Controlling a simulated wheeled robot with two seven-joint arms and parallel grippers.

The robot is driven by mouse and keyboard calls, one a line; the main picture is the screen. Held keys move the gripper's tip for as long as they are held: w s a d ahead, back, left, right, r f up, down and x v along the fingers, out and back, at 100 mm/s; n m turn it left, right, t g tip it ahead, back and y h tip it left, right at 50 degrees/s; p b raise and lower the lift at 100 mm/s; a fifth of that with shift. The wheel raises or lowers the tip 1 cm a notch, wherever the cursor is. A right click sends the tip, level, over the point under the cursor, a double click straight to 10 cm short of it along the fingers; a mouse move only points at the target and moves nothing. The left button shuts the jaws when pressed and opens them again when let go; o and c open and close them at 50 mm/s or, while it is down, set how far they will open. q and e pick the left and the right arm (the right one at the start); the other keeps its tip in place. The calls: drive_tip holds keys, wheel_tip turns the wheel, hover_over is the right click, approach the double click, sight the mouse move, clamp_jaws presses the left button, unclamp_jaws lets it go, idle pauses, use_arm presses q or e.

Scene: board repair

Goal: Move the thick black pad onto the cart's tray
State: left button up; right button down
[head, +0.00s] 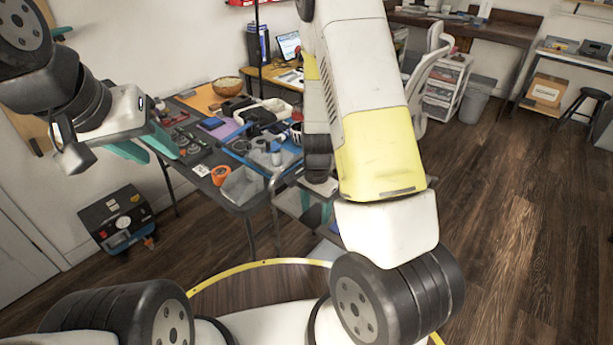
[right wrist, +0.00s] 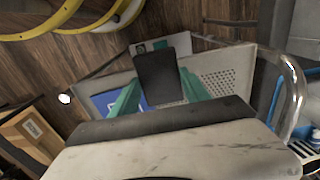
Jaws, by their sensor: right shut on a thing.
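The thick black pad (right wrist: 158,72) is between the teal fingers of my right gripper (right wrist: 160,80) in the right wrist view, and the gripper is shut on it. Behind the pad in that view is the cart's pale grey tray (right wrist: 222,78), with a perforated part on the right. I cannot tell whether the pad touches the tray. In the head view my right arm covers much of the cart (head: 285,201). My left gripper (head: 147,146) has its teal fingers apart and empty, near the left edge of the worktable.
The worktable (head: 243,188) is crowded with tools, a grey bin (head: 243,186), blue tape-like items and a bowl (head: 227,86). A black case (head: 116,218) stands on the floor at left. A curved metal handle (right wrist: 295,92) is at the tray's right. Floor at right is open.

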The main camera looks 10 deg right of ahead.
drive_tip(key=w, duration=0.6)
drive_tip(key=w+f, duration=0.1)
drive_tip(key=w, duration=0.2)
drive_tip(key=shift+w+d, duration=0.3)
drive_tip(key=shift+w, duration=0.1)
drive_tip(key=shift+f, duration=1.7)
drive_tip(key=shift+f, duration=0.15)
drive_tip(key=c, duration=0.5)
unclamp_jaws()
drive_tip(key=shift+s, duration=0.1)
